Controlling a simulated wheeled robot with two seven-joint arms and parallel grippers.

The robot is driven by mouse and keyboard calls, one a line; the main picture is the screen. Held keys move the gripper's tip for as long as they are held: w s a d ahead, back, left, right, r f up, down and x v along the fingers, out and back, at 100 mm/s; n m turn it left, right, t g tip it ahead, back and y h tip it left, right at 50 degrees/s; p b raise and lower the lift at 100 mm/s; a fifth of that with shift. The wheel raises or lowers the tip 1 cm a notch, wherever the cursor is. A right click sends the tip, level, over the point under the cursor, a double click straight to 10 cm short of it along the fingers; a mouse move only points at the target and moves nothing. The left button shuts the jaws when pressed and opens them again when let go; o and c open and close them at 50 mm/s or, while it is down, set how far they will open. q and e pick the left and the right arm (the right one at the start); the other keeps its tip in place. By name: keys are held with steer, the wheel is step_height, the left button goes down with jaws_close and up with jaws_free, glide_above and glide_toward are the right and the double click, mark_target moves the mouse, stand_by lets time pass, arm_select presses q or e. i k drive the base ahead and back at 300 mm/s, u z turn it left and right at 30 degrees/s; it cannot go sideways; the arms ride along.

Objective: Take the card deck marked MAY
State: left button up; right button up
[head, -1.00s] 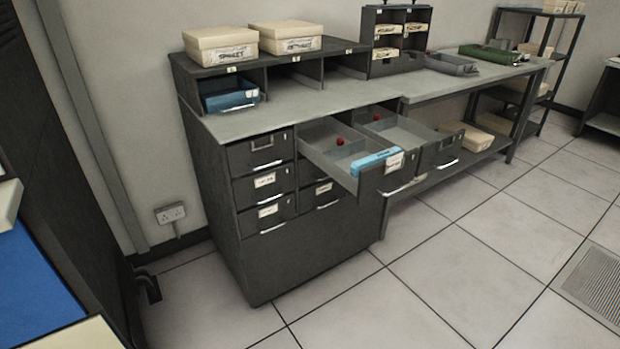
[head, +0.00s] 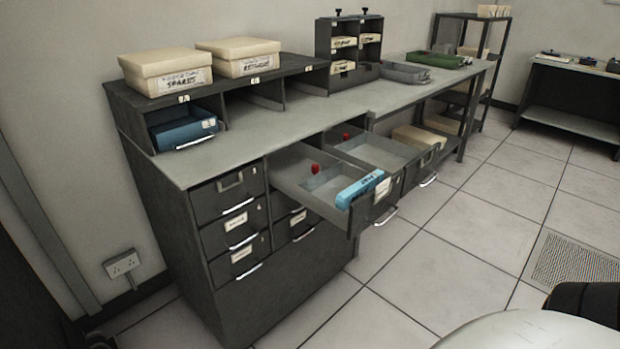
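A light blue card deck (head: 360,189) lies at the front end of an open drawer (head: 310,198) in the dark grey cabinet. Dark writing shows on the deck, but I cannot read it for sure as MAY. Several cream decks (head: 344,42) stand in the slots of a small dark rack (head: 321,50) on the worktop; their writing is too small to read. Neither of my grippers is in view.
A second drawer (head: 384,150) is open beside the first; both jut out over the floor. Cream boxes (head: 165,75) and a blue tray (head: 184,132) sit at left. A green tray (head: 437,59) is farther back.

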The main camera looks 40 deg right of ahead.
mark_target(343, 200)
steer(key=z, duration=0.3)
steer(key=i, duration=0.7)
steer(key=z, duration=0.7)
